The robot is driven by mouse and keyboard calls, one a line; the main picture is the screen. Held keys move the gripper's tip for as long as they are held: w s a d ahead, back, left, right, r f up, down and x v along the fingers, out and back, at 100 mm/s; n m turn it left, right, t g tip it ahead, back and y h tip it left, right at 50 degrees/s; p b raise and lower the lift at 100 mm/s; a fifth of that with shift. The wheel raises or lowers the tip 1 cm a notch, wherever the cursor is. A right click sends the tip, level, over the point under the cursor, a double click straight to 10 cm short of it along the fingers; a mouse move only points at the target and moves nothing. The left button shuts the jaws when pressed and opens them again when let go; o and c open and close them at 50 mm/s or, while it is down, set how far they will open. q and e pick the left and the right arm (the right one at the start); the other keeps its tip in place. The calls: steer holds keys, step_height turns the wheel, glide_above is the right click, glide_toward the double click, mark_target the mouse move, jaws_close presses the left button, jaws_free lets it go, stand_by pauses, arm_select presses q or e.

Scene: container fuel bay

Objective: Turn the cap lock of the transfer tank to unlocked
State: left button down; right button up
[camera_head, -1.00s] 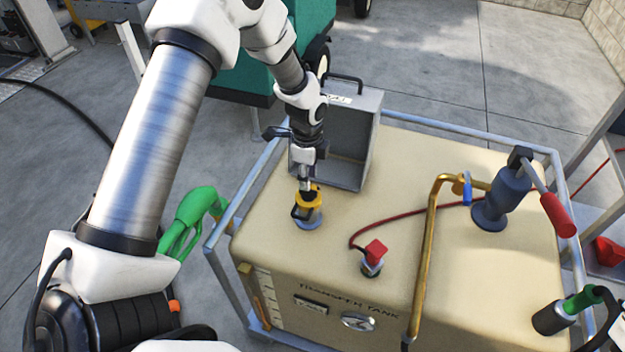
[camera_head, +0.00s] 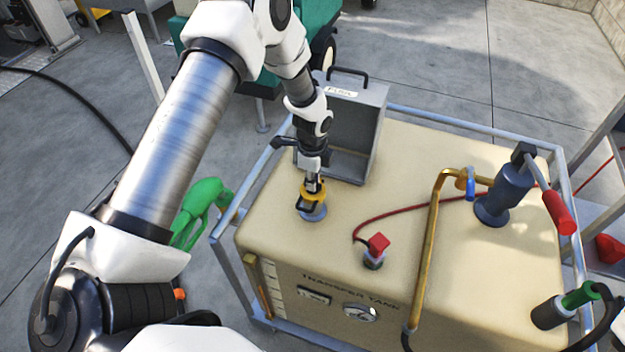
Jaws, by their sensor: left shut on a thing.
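The transfer tank (camera_head: 400,157) is a beige box with its name on the front face. Its yellow cap lock (camera_head: 313,192) sits on a grey round neck (camera_head: 313,213) at the tank top's left part. My left gripper (camera_head: 312,186) comes down on the cap lock from above and is shut on it. The fingers hide part of the cap lock, and I cannot tell its exact turn angle. My right gripper is not in view.
A grey open box (camera_head: 375,140) stands just behind the cap. A red-topped fitting (camera_head: 377,247), a brass pipe (camera_head: 431,240) and a hand pump (camera_head: 503,192) stand to the right. A green nozzle (camera_head: 200,205) hangs at the left. Blue-grey rails frame the tank.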

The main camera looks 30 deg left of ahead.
arm_select(q)
steer(key=shift+s+f+n, duration=0.2)
steer(key=shift+n, duration=0.1)
steer(key=n, duration=0.3)
steer(key=shift+n, duration=0.3)
steer(key=n, duration=0.4)
steer(key=shift+p, duration=0.3)
steer(key=n, duration=0.5)
steer(key=shift+p, duration=0.4)
steer(key=shift+n+p, duration=0.55)
steer(key=shift+n, duration=1.75)
steer(key=c, duration=1.2)
jaws_free()
steer(key=shift+w, duration=0.1)
